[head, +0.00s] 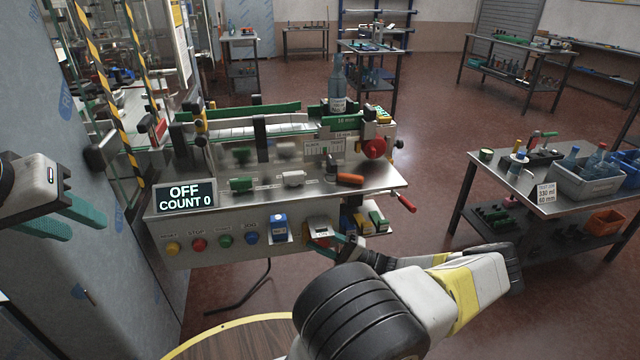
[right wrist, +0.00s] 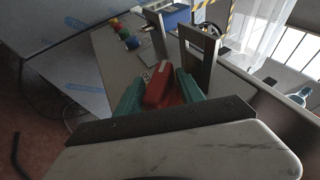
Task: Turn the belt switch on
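The display (head: 185,196) on the machine reads OFF and COUNT 0. A switch unit with a grey-white frame (head: 319,229) sits on the right part of the machine's front panel; its red handle shows in the right wrist view (right wrist: 160,88). My right gripper (head: 328,243) is at this unit, its teal fingers on both sides of the red handle with no clear gap; the fingertips are partly hidden. My left gripper (head: 85,222) is open and empty at the far left, apart from the machine.
Yellow, red, green and blue buttons (head: 225,241) line the panel, with a blue box (head: 279,228) between them and the switch. A red lever (head: 406,202) sticks out at the machine's right end. A side table (head: 560,203) stands right; floor between is clear.

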